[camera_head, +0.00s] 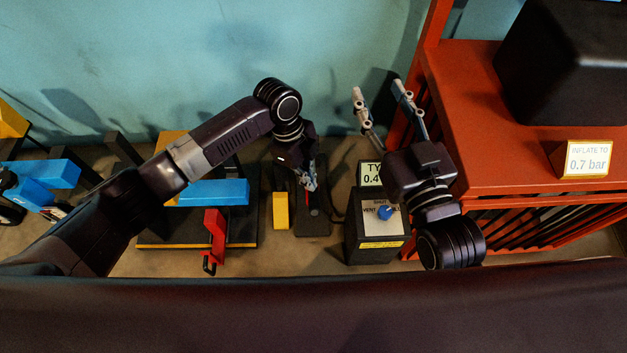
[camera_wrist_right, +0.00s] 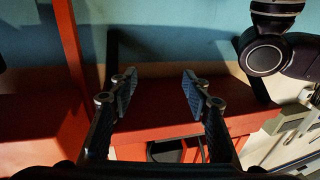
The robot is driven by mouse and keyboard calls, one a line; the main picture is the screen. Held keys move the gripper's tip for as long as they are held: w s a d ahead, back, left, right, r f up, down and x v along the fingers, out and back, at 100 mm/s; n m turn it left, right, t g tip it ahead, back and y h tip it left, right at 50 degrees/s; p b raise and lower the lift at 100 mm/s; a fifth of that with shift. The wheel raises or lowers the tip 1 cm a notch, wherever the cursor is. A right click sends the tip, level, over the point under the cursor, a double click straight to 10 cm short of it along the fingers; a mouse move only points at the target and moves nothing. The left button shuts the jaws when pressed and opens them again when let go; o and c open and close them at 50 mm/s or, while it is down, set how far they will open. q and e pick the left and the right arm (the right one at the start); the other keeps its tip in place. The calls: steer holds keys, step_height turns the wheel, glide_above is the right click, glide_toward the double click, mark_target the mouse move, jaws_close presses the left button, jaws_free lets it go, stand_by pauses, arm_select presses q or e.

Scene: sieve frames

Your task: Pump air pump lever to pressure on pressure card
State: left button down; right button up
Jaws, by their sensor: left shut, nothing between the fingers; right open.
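The pressure card (camera_head: 588,158) reads "INFLATE TO 0.7 bar" and stands on the red shelf at the right. A dark control box (camera_head: 378,250) has a blue knob (camera_head: 385,212) marked "VENT" on one side. Its display (camera_head: 370,175) is partly covered by my right arm; "TY" and "0.4" show. My left gripper (camera_head: 309,186) is shut, over a narrow dark device (camera_head: 313,224) left of the box, seemingly the air pump. The lever is hidden or too dark to make out. My right gripper (camera_head: 379,91) is open and empty, raised above the box; its fingers also show in the right wrist view (camera_wrist_right: 160,88).
The red shelf (camera_head: 490,150) bears a large black block (camera_head: 565,65). A yellow block (camera_head: 281,210) stands beside the dark device. A black and yellow stand with a blue bar (camera_head: 213,192) and red clamp (camera_head: 214,232) is at the left. Bare floor (camera_head: 290,255) lies in front.

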arm_select(q)
steer(key=shift+a+f, duration=0.2)
steer(key=shift+w+a+r+p, duration=0.3)
steer(key=shift+w+a+p, duration=0.1)
steer(key=shift+a, duration=0.2)
steer(key=shift+w+a+r+p, duration=0.3)
steer(key=shift+w+a+p, duration=0.1)
steer(key=shift+a, duration=0.15)
arm_select(e)
step_height(320, 180, down, 8)
steer(key=s+d+g+h, duration=0.1)
steer(key=g, duration=0.3)
steer(key=shift+s+d+f, duration=0.15)
steer(key=shift+s+d, duration=0.15)
steer(key=shift+s, duration=0.1)
arm_select(q)
steer(key=v, duration=1.2)
steer(key=shift+f, duration=0.1)
arm_select(e)
steer(key=shift+s, duration=0.1)
